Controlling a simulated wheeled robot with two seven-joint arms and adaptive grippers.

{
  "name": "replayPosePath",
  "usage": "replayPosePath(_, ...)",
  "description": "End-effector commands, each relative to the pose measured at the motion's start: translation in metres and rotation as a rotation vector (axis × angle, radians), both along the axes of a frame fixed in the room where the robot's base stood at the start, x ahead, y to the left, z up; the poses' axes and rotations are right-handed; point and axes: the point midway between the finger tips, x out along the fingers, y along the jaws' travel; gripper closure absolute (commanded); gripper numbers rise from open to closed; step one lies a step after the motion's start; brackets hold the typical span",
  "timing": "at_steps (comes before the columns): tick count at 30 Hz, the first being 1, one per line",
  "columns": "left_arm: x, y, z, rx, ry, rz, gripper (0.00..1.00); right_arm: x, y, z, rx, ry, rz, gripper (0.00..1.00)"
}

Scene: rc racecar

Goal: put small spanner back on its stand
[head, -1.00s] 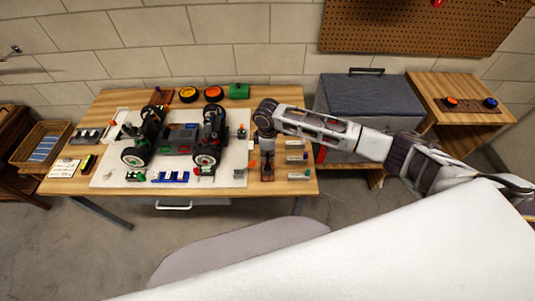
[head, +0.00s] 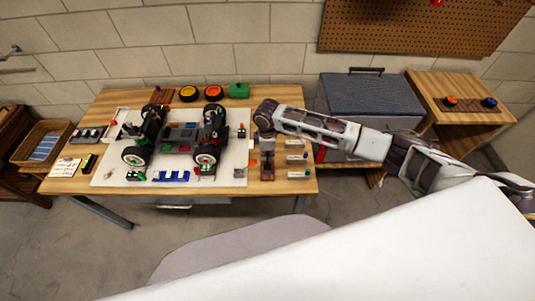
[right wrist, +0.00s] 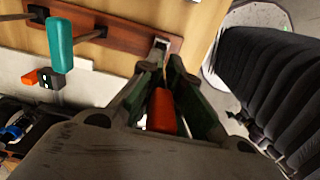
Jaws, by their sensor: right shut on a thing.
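The small spanner (right wrist: 162,108), with an orange handle, is held between the fingers of my right gripper (right wrist: 163,72). The gripper is shut on it. A grey metal tip shows just beyond the fingers, over the end of the brown wooden stand (right wrist: 112,28); I cannot tell whether it touches or rests in the stand. A teal-handled tool (right wrist: 60,45) sits at the stand's other part. In the head view my right gripper (head: 267,147) points down over the stand (head: 267,172) at the table's right side, and the spanner is hidden there. My left gripper is not in view.
A partly built car (head: 180,137) stands on a white mat (head: 107,175) left of the stand. Several small tools (head: 296,158) lie close to the right of the gripper. A grey box (head: 370,97) stands behind my right arm.

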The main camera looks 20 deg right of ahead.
Motion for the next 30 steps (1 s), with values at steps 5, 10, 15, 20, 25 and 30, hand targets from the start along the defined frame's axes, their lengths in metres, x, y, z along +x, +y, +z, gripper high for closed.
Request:
replayPosePath(5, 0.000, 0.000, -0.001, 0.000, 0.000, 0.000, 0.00, 0.000, 0.000, -0.002, 0.000, 0.000, 0.000, 1.00)
replayPosePath(10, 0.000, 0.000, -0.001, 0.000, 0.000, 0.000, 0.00, 0.000, 0.000, -0.004, 0.000, 0.000, 0.000, 1.00)
replayPosePath(15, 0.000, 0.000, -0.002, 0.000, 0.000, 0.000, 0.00, 0.000, 0.000, -0.006, 0.000, 0.000, 0.000, 1.00)
replayPosePath(20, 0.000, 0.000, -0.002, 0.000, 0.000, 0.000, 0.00, 0.000, 0.000, -0.008, 0.000, 0.000, 0.000, 1.00)
replayPosePath(25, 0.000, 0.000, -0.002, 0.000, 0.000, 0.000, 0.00, 0.000, 0.000, -0.010, 0.000, 0.000, 0.000, 1.00)
replayPosePath(30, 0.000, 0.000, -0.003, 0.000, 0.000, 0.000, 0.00, 0.000, 0.000, -0.012, 0.000, 0.000, 0.000, 1.00)
